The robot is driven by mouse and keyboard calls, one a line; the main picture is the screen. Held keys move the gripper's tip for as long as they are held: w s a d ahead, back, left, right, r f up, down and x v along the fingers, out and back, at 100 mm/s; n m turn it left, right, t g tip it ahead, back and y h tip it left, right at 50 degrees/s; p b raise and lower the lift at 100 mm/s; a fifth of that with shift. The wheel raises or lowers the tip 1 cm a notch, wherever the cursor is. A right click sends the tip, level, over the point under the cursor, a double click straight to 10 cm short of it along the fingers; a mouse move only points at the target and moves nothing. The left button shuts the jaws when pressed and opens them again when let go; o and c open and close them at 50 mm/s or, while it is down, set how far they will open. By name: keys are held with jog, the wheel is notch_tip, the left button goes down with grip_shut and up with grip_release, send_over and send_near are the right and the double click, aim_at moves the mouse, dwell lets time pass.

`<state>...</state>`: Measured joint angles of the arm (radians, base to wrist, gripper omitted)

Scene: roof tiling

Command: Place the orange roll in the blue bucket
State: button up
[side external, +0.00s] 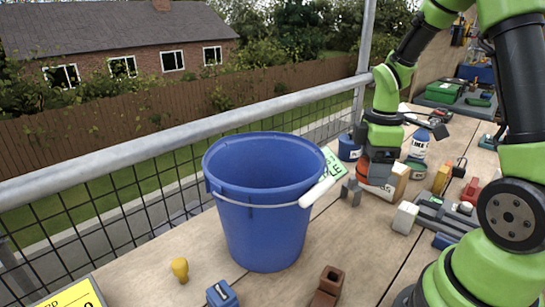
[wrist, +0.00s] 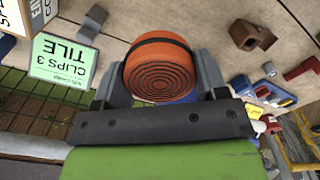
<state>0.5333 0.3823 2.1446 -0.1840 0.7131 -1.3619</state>
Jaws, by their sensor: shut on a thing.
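The orange roll (wrist: 160,72), with a dark band and a ringed end face, sits between the two grey fingers of my gripper (wrist: 162,65) in the wrist view. The fingers are shut on its sides. In the side view my gripper (side external: 374,178) is to the right of the blue bucket and beyond it, and the roll is mostly hidden there. The blue bucket (side external: 262,225) stands upright on the wooden boards, with its handle and white grip hanging on the right side. The part of its inside that shows looks empty.
A metal rail (side external: 190,130) with mesh runs behind the bucket. A yellow peg (side external: 180,269), a small blue block (side external: 221,294) and a brown piece (side external: 328,287) lie in front. Bottles, boxes and tools crowd the right. A green card (wrist: 65,60) stands near my gripper.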

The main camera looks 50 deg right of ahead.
notch_tip(320, 180, up, 8)
jog(key=shift+r, duration=0.1)
jog(key=w+a+n, duration=0.5)
jog(key=w+a, duration=0.2)
jog(key=a, duration=0.3)
jog(key=w+a+n, duration=0.6)
jog(key=w+a, duration=0.1)
jog(key=a, duration=0.2)
notch_tip(320, 180, down, 18)
jog(key=shift+f, duration=2.65)
jog(key=shift+f, duration=0.15)
jog(key=o, duration=1)
jog(key=shift+c, duration=0.2)
